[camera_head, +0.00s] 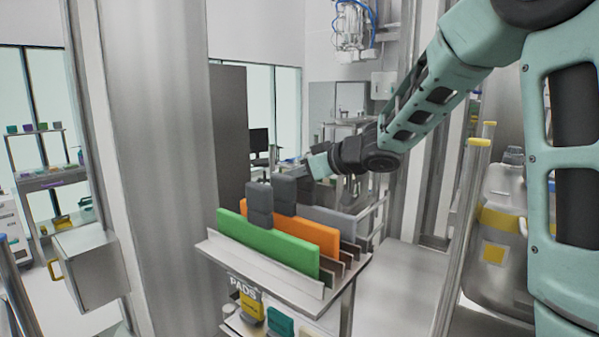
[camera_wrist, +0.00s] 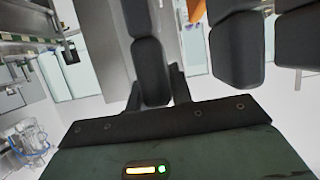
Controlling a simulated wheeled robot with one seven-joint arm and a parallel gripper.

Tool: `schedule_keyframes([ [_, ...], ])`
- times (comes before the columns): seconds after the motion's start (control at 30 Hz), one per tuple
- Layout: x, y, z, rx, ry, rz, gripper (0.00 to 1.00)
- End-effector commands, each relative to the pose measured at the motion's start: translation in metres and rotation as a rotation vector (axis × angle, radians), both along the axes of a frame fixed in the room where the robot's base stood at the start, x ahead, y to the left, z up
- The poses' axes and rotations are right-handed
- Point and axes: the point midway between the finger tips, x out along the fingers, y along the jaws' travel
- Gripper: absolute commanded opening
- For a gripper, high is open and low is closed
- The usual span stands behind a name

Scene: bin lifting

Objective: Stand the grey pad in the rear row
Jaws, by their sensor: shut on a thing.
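The grey pad (camera_head: 335,219) stands upright behind the orange pad (camera_head: 310,233), at the back of the rack (camera_head: 262,270) on the cart. The orange pad hides most of it, and its lower edge is not clear to me. In the wrist view a dark grip block (camera_wrist: 151,72) sits between the two fingers of my gripper (camera_wrist: 157,92). It appears to be the grey pad's grip. My gripper is shut on it, above the rear of the rack. In the head view my gripper (camera_head: 312,168) is partly hidden behind the other grip blocks.
The green pad (camera_head: 265,243) stands in the front row. Dark grip blocks of the green pad (camera_head: 258,203) and the orange pad (camera_head: 285,195) rise close beside my gripper. A grey column (camera_head: 150,150) stands left of the cart.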

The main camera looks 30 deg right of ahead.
Motion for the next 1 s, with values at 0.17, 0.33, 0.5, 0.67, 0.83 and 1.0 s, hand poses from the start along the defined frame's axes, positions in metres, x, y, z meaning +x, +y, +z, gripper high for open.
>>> schedule_keyframes([
  [0.17,0.000,0.000,0.001,0.000,-0.002,0.000,0.38],
  [0.33,0.000,0.000,0.001,0.000,-0.001,0.000,0.47],
  [0.5,-0.001,-0.001,0.000,0.000,0.001,0.000,0.47],
  [0.67,-0.013,-0.007,0.007,-0.003,-0.002,-0.003,0.47],
  [0.83,-0.043,-0.019,0.021,-0.003,-0.004,-0.005,0.47],
  [1.0,-0.078,-0.033,0.036,-0.003,-0.004,-0.005,0.47],
])
